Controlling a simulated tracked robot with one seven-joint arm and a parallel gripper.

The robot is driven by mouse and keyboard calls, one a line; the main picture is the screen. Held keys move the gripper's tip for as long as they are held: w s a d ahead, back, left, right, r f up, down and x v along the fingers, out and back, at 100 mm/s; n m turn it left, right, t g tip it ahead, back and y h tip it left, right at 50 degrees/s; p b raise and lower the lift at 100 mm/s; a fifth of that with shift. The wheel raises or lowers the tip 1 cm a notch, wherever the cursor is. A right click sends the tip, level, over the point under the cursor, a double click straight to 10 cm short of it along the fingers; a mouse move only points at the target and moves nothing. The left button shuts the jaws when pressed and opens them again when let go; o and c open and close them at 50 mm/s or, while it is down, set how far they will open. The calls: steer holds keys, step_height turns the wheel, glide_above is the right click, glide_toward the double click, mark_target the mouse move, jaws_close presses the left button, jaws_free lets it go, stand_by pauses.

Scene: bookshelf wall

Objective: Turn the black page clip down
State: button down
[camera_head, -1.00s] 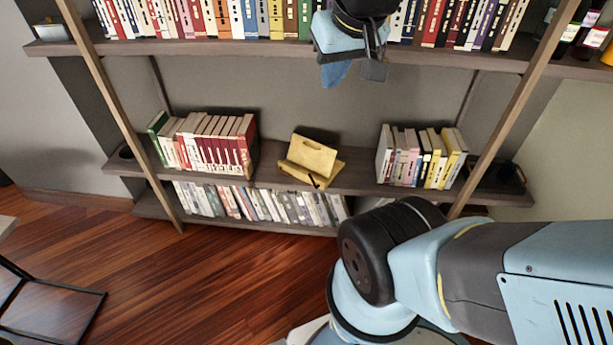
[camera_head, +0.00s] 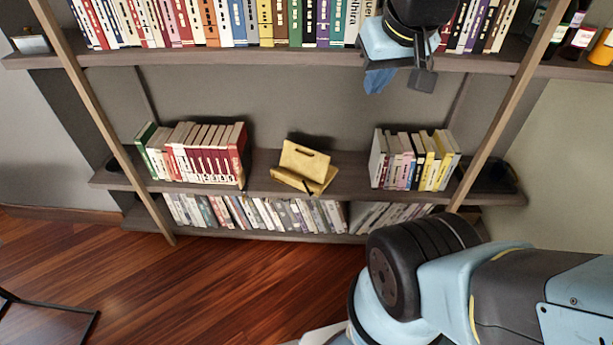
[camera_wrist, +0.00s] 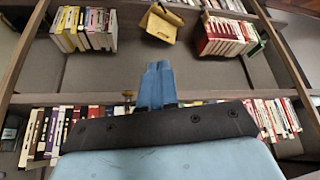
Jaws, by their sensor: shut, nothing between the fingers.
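A yellow book stand (camera_head: 304,162) sits on the middle shelf, between two groups of books. A small dark mark at its lower front ledge looks like the black page clip (camera_head: 306,185); it is too small to tell its exact position. The stand also shows upside down at the top of the wrist view (camera_wrist: 161,24). My gripper (camera_head: 398,84) is in front of the upper shelf edge, above and to the right of the stand, well apart from it. In the wrist view its blue fingers (camera_wrist: 158,86) are together with nothing between them.
Red and white books (camera_head: 195,153) stand left of the stand, and yellow and white books (camera_head: 413,160) stand to its right. The upper shelf (camera_head: 300,60) holds a long row of books. Slanted wooden posts (camera_head: 110,125) frame the shelves. The space above the stand is clear.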

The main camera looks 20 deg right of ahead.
steer(key=w+d+f+n+h, duration=0.1)
steer(key=w+d+f+n, duration=0.3)
steer(key=w, duration=0.5)
steer(key=w+d+f+n+h, duration=0.25)
steer(key=w+d+f, duration=0.2)
steer(key=w, duration=0.45)
steer(key=w+d+f+n+y, duration=0.1)
steer(key=w+d+f+n, duration=0.25)
steer(key=w+f, duration=0.3)
steer(key=w+d+f+n+y, duration=0.1)
steer(key=w+d+f+n, duration=0.2)
steer(key=w+f+n, duration=0.3)
steer(key=n+t+y, duration=0.3)
steer(key=n+y, duration=0.7)
steer(key=n, duration=0.1)
glide_toward(307, 187)
steer(key=x, duration=0.7)
steer(key=shift+w+h, duration=0.15)
steer(key=shift+h, duration=0.1)
